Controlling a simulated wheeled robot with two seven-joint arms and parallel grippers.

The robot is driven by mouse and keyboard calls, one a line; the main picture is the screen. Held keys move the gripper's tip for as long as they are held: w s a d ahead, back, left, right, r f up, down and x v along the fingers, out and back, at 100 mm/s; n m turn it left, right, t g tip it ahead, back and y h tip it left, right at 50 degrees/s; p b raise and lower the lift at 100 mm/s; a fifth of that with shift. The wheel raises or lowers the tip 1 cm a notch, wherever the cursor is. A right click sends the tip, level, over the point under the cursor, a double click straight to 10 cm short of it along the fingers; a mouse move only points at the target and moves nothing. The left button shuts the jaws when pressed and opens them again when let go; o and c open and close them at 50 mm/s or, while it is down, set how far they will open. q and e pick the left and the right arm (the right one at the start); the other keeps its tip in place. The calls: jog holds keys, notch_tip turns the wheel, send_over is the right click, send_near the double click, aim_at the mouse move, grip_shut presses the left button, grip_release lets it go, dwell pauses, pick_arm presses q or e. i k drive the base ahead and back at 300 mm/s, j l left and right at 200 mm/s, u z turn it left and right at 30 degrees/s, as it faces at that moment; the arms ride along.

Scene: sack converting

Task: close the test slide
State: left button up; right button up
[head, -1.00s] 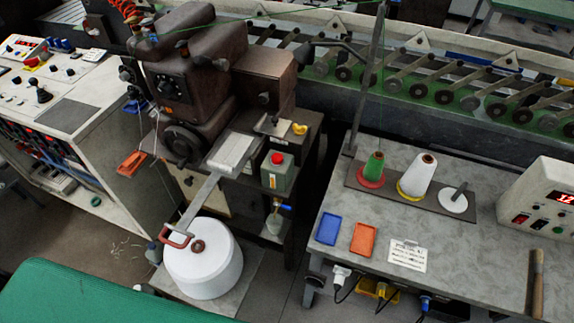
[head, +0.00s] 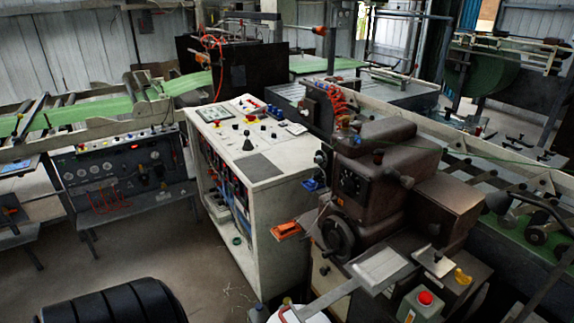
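The brown sewing machine (head: 395,170) stands at right of centre in the head view. A flat grey metal strip (head: 325,301), which looks like the test slide, sticks out from the pale plate (head: 380,269) at the machine's front. It runs down and left to a red curved handle (head: 284,314) at the bottom edge. The strip's outer end is over a white round spool (head: 309,318), mostly cut off by the frame. I cannot confirm from a label that this is the slide.
A white control cabinet (head: 258,185) stands left of the machine. A green box with a red button (head: 424,298) is right of the strip. Floor (head: 175,250) is open left of the cabinet.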

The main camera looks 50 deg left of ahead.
aim_at(307, 311)
jog(key=u, duration=1.4)
